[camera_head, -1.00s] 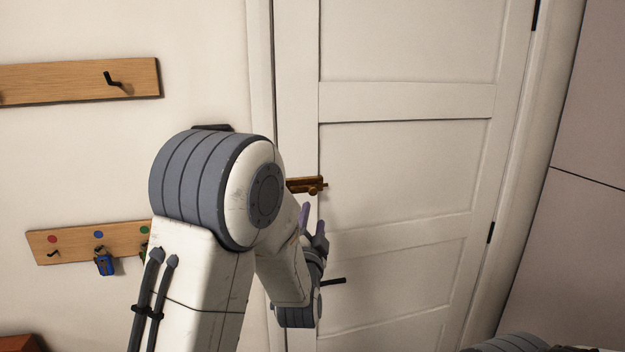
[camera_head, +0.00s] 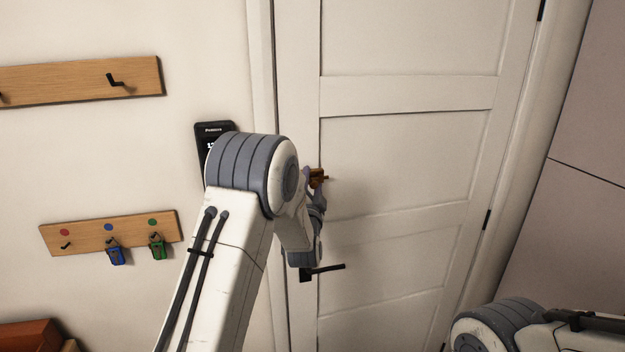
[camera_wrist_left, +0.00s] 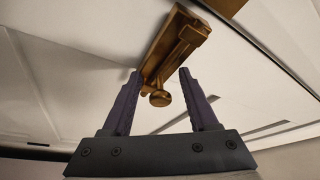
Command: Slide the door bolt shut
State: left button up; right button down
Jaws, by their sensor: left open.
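The brass door bolt (camera_head: 319,178) sits on the left side of the white door (camera_head: 400,160), above the black handle; my arm hides much of it in the head view. In the left wrist view the bolt (camera_wrist_left: 178,42) shows as a brass plate and bar with a round knob (camera_wrist_left: 160,98) hanging at its near end. My left gripper (camera_wrist_left: 160,85) is open, one finger on each side of the knob, with visible gaps between the knob and both fingers. In the head view my left gripper (camera_head: 312,180) is at the bolt. The right gripper is not in view.
The black door handle (camera_head: 324,271) is just below my left wrist. A dark wall panel (camera_head: 205,135) is left of the door frame. A key rack (camera_head: 110,233) with blue and green tags and a hook rail (camera_head: 80,80) hang on the left wall.

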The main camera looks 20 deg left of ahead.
pick_arm(q)
grip_shut()
jog(key=shift+r, duration=0.25)
dwell(1.1)
